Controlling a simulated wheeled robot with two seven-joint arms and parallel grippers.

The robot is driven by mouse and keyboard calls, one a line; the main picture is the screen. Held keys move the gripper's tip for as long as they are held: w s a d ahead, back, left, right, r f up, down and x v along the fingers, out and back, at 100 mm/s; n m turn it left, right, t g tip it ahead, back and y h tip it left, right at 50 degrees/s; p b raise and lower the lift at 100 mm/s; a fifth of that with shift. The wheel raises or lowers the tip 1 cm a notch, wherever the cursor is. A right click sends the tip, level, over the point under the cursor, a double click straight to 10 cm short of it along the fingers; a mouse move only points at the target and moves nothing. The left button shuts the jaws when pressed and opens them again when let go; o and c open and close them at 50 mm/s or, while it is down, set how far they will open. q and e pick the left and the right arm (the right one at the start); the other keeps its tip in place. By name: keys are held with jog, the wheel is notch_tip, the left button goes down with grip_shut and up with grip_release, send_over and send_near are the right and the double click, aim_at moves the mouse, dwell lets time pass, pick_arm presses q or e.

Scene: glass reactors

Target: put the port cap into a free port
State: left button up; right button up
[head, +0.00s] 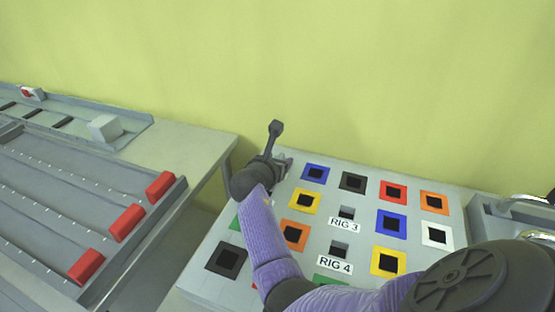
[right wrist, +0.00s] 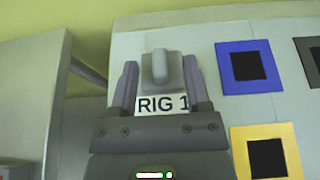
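A grey cap-like piece with a rounded upright grip (right wrist: 160,70) stands at the panel spot labelled RIG 1 in the right wrist view; I take it to be the port cap. My right gripper (right wrist: 160,82) has one finger on each side of it, very close. Whether the fingers press on it is unclear. In the head view my right gripper (head: 281,163) is at the panel's far left corner and hides most of that spot. The RIG 3 port (head: 346,212) and the RIG 4 port (head: 340,248) show dark, empty holes. My left gripper is out of view.
The grey panel (head: 452,212) carries several coloured square frames with dark openings, including a blue one (right wrist: 230,60). A table (head: 192,152) on the left holds a rack with red blocks (head: 127,223). A gap separates table and panel. A metal basin (head: 490,222) stands at right.

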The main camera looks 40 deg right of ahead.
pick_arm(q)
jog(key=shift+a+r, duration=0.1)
pick_arm(e)
jog(key=p+v, duration=0.5)
jog(key=v, duration=0.4)
jog(key=shift+s+a+r, duration=0.2)
jog(key=shift+s+a, duration=0.05)
jog(key=shift+a, duration=0.15)
jog(key=shift+r, duration=0.15)
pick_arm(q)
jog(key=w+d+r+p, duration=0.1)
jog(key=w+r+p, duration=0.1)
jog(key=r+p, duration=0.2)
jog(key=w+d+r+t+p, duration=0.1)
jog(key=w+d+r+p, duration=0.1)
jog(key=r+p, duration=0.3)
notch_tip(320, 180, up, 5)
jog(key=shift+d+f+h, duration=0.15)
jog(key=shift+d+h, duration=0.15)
pick_arm(e)
notch_tip(320, 180, up, 8)
jog(key=shift+f, duration=0.2)
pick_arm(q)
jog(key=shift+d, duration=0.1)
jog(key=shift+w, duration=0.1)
